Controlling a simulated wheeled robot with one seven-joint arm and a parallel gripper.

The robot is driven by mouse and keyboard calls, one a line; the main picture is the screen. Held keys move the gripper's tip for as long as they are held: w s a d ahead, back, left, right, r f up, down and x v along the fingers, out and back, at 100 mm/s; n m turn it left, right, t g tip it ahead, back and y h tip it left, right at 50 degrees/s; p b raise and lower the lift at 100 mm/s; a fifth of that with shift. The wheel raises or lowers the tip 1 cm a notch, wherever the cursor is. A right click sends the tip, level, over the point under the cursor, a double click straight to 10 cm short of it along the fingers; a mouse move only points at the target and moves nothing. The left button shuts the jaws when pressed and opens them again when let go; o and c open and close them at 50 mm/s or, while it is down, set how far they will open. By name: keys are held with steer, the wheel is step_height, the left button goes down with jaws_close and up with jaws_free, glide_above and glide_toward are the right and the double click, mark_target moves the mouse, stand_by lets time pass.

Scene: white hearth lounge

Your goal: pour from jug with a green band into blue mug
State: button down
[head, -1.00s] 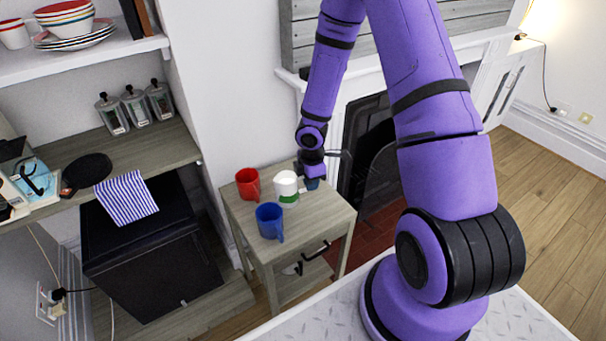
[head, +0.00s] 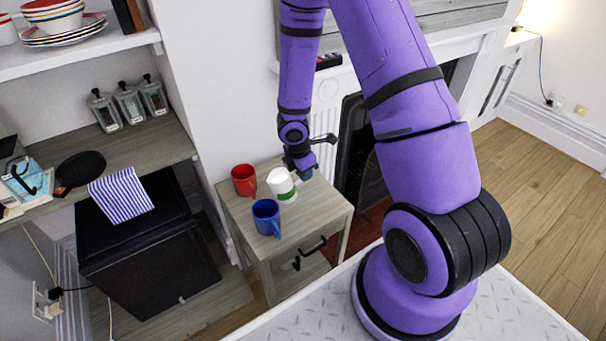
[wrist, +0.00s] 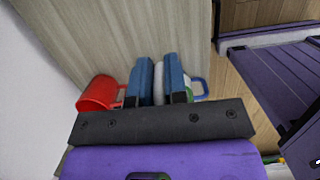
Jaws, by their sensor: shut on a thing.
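The white jug with a green band (head: 280,183) is over the small wooden side table. It leans slightly, its top toward the left in the head view. My gripper (head: 299,172) is shut on the jug from its right side. In the wrist view the white jug (wrist: 159,82) shows as a narrow strip between my blue fingers (wrist: 158,88). Whether the jug's base touches the table is unclear. The blue mug (head: 266,217) stands upright on the table, in front of the jug and slightly left. In the wrist view only its handle (wrist: 203,87) shows clearly.
A red mug (head: 244,180) stands left of the jug, close by; it also shows in the wrist view (wrist: 98,94). The side table's (head: 318,212) right front is bare. A white wall is behind it, and a fireplace (head: 360,150) is to its right.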

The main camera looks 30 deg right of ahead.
steer(key=shift+r+h, duration=0.8)
steer(key=shift+h, duration=0.2)
steer(key=shift+a+r+h, duration=0.1)
steer(key=shift+r+h, duration=0.35)
steer(key=shift+h, duration=0.35)
steer(key=shift+a+r+h, duration=0.1)
steer(key=shift+r+h, duration=0.35)
steer(key=shift+h, duration=0.35)
steer(key=shift+a+r+h, duration=0.25)
steer(key=shift+a+h, duration=0.1)
steer(key=shift+h, duration=0.45)
steer(key=shift+a+r+h, duration=0.25)
steer(key=shift+a+h, duration=0.05)
steer(key=shift+h, duration=0.5)
stand_by(1.3)
stand_by(0.4)
steer(key=shift+d+f+y, duration=0.25)
steer(key=shift+d+y, duration=0.3)
steer(key=shift+y, duration=0.55)
steer(key=shift+d+f+y, duration=0.2)
steer(key=shift+f+y, duration=0.3)
steer(key=shift+y, duration=0.4)
step_height(320, 180, down, 2)
steer(key=y, duration=0.3)
steer(key=shift+f, duration=0.1)
steer(key=shift+a+f+y, duration=0.1)
steer(key=shift+f+y, duration=0.8)
steer(key=shift+y, duration=0.6)
steer(key=shift+f+y, duration=0.3)
